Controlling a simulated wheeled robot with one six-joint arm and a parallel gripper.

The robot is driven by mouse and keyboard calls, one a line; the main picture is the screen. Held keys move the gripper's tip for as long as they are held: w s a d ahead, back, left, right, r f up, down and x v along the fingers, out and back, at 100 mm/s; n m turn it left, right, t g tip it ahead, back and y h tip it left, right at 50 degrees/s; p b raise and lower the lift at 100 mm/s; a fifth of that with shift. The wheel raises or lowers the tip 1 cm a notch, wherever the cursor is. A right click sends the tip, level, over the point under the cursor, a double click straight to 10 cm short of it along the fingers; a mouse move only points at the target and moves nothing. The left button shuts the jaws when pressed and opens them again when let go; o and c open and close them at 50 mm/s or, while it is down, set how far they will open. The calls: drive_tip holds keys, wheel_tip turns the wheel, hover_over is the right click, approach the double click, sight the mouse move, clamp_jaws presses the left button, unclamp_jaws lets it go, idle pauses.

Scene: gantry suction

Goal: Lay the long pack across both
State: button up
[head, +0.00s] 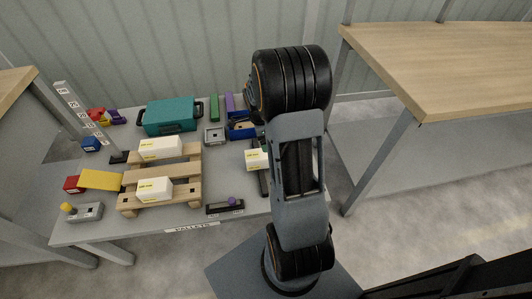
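Two white packs with yellow labels lie on a wooden pallet on the grey table, a rear pack (160,148) and a front pack (154,189), with a gap between them. A third white pack with a yellow label (256,160) is at the right side of the table. My arm covers its right part, so I cannot tell its full length. I cannot make out my gripper; the arm's upper links hide that area.
A teal case (170,116) stands behind the pallet (130,204). A yellow piece (101,180) and a red block (73,184) are left of it. A slanted post (84,115) rises at the back left. A wooden-topped table (450,60) stands at right.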

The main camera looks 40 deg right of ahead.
sight(255, 160)
drive_tip(key=f, duration=0.2)
drive_tip(key=d+f+b, duration=0.1)
drive_tip(key=f, duration=0.5)
drive_tip(key=shift+s+d+b, duration=0.15)
drive_tip(key=shift+s+b, duration=0.1)
drive_tip(key=shift+b, duration=0.05)
drive_tip(key=shift+s+d+f+b, duration=0.15)
drive_tip(key=shift+f+b, duration=0.2)
drive_tip(key=shift+f, duration=0.95)
drive_tip(key=shift+s+d+f+b, duration=0.15)
drive_tip(key=shift+f+b, duration=0.2)
drive_tip(key=shift+f, duration=0.9)
drive_tip(key=shift+w, duration=0.1)
drive_tip(key=shift+c, duration=0.3)
drive_tip(key=c, duration=1.2)
